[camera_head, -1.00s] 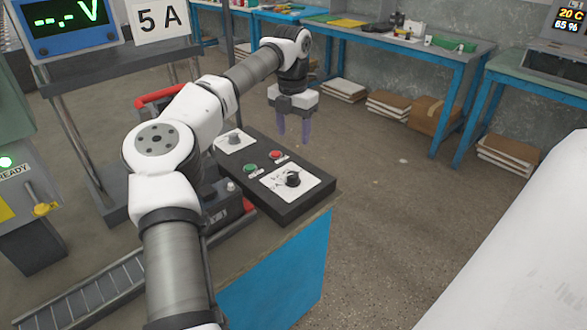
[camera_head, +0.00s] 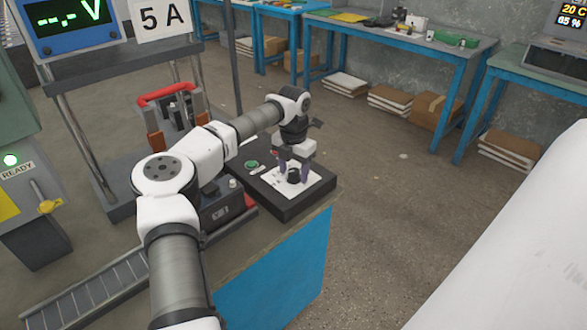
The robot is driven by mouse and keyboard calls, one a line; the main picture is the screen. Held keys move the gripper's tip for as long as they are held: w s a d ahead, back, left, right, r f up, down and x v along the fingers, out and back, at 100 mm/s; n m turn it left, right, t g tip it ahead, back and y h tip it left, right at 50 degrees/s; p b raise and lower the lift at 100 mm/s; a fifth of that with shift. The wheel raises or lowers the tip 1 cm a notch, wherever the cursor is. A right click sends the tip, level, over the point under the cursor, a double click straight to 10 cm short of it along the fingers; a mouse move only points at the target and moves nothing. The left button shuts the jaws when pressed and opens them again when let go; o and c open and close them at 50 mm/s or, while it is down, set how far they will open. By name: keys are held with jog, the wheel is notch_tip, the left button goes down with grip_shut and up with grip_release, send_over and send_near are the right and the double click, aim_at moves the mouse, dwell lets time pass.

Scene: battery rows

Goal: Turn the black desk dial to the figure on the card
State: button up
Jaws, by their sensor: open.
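The black desk dial (camera_head: 293,176) sits on a white plate (camera_head: 273,187) on the dark control box. The card (camera_head: 162,16) at the top left reads "5 A". My gripper (camera_head: 293,174) is open and points down over the dial, with one purple finger on each side of it. I cannot tell whether the fingers touch the dial. The dial's pointer and the plate's marks are too small or too hidden to read.
A green button (camera_head: 251,164) sits on the control box (camera_head: 300,206) left of the dial. A meter (camera_head: 70,28) reads "--.- V". A rig with a red handle (camera_head: 166,94) stands behind.

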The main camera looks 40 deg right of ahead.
jog(key=shift+c, duration=0.5)
jog(key=c, duration=0.9)
jog(key=shift+m, duration=0.4)
jog(key=m+p, duration=0.1)
jog(key=m, duration=0.2)
jog(key=shift+m, duration=0.3)
jog(key=shift+m+p, duration=0.65)
jog(key=shift+m, duration=1.55)
jog(key=o, duration=1)
